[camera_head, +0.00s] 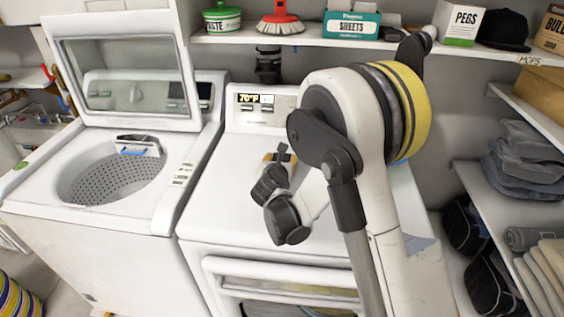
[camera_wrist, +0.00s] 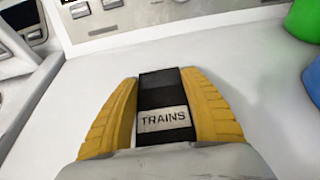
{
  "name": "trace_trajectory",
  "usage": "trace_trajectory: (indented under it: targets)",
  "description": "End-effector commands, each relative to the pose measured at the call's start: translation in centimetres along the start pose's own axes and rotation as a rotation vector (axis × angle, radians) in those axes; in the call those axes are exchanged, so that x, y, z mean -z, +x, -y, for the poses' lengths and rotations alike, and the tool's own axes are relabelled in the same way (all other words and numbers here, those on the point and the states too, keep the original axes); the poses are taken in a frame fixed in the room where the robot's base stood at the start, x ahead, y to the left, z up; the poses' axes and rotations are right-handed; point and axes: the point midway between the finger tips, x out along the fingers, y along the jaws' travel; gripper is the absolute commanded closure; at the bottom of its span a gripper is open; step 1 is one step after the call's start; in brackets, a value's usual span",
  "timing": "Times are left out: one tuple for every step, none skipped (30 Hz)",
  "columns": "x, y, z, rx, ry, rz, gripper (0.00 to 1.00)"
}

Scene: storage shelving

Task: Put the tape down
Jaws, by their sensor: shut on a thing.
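The tape is a black cassette with a pale label reading "TRAINS" (camera_wrist: 163,119). In the wrist view it sits between the two yellow fingers of my gripper (camera_wrist: 160,90), which is shut on it. In the head view my gripper (camera_head: 274,160) is over the white top of the right-hand machine (camera_head: 225,165), towards its control panel. The dark end of the tape (camera_head: 282,152) shows there, small and partly hidden by my wrist. I cannot tell whether the tape touches the machine's top.
A green object (camera_wrist: 303,20) and a blue object (camera_wrist: 312,75) stand right of the gripper in the wrist view. My arm mostly hides that area in the head view. The left washer (camera_head: 110,180) has its lid up. A loaded shelf (camera_head: 300,38) runs above the machines.

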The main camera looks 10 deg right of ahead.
Motion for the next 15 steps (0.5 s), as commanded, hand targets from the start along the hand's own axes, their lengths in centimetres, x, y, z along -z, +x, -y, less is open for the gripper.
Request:
trace_trajectory:
  targets:
    - [-0.13,-0.06,0.01,0.0,0.0,0.0,0.81]
    - [-0.14,-0.07,0.01,0.0,0.0,0.0,0.81]
    - [-0.15,-0.07,0.01,0.0,0.0,0.0,0.81]
    - [-0.14,-0.07,0.01,0.0,0.0,0.0,0.81]
    - [-0.09,-0.05,0.01,0.0,0.0,0.0,0.81]
    - [0.03,0.0,0.01,0.0,0.0,0.0,0.81]
    - [0.14,0.05,0.01,0.0,0.0,0.0,0.81]
    - [0.23,0.09,0.01,0.0,0.0,0.0,0.81]
    - [0.21,0.08,0.01,0.0,0.0,0.0,0.42]
    - [0.16,0.06,0.01,0.0,0.0,0.0,0.33]
    - [0.14,0.05,0.01,0.0,0.0,0.0,0.27]
    - [0.13,0.05,0.01,0.0,0.0,0.0,0.27]
    - [0.13,0.04,0.0,0.0,0.0,0.0,0.27]
    - [0.13,0.04,0.01,0.0,0.0,0.0,0.27]
    - [0.12,0.04,0.01,0.0,0.0,0.0,0.27]
